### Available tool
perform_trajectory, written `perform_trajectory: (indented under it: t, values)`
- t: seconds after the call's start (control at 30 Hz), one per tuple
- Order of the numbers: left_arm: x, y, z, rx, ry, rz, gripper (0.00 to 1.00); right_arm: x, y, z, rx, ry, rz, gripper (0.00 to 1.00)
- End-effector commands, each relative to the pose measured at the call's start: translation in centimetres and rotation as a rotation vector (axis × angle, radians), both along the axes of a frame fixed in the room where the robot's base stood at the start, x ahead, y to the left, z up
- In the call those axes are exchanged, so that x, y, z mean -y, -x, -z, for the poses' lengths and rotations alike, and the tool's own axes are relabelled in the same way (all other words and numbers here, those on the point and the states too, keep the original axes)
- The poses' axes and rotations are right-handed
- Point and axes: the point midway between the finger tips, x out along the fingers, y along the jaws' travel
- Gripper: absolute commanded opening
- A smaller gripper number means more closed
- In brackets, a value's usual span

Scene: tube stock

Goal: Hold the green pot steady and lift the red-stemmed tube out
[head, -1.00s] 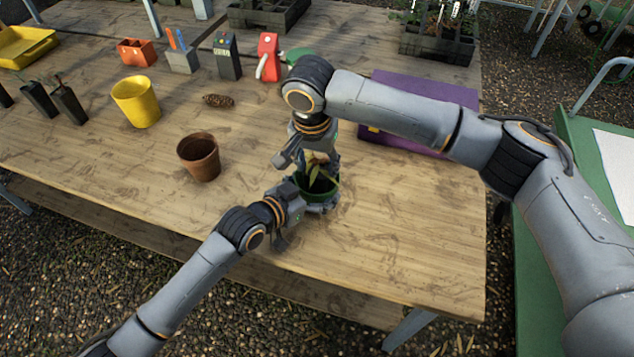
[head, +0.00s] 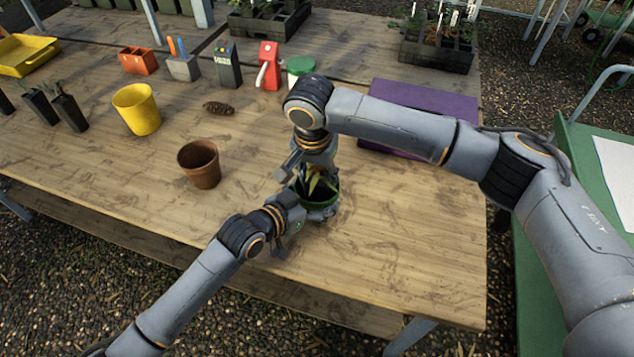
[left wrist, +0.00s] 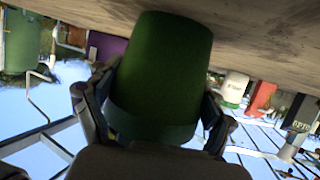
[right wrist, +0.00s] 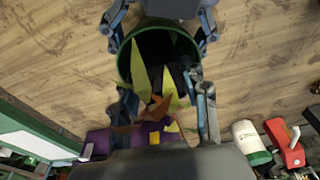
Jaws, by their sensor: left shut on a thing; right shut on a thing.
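The green pot (head: 331,202) stands upright on the wooden table; it fills the middle of the left wrist view (left wrist: 160,75). My left gripper (head: 306,212) is shut on the pot, with a finger on either side. The red-stemmed tube shows only as yellow-green and orange-brown leaves (right wrist: 155,105) at the pot's mouth; its dark body is mostly hidden inside and the stem is unclear. My right gripper (right wrist: 165,105) reaches down over the pot from above and is shut on the tube, its fingers on both sides of the leaves.
An empty terracotta pot (head: 199,165), a pine cone (head: 218,108) and a yellow pot (head: 137,110) stand to the left. A purple case (head: 425,98) lies behind my right arm. Dark tubes (head: 70,112) stand far left. The table to the right of the green pot is clear.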

Motion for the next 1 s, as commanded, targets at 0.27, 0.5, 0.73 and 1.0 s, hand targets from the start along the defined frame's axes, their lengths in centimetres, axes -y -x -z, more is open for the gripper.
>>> perform_trajectory:
  t: [0.27,0.5,0.73,1.0]
  values:
    - [0.0,0.1,0.2,-0.004,-0.003,0.0,0.51,-0.1,-0.1,-4.9,0.005,-0.003,-0.002,0.0]
    - [0.0,0.1,0.2,-0.004,-0.003,0.0,0.51,-0.1,-0.1,-8.8,0.003,-0.002,0.0,0.0]
    - [0.0,0.1,0.2,-0.004,-0.003,0.0,0.51,0.0,0.0,-9.9,0.001,-0.001,0.0,0.0]
    - [0.0,0.0,0.2,-0.004,-0.002,0.0,1.0,0.0,0.0,-9.8,0.002,-0.002,0.0,0.0]
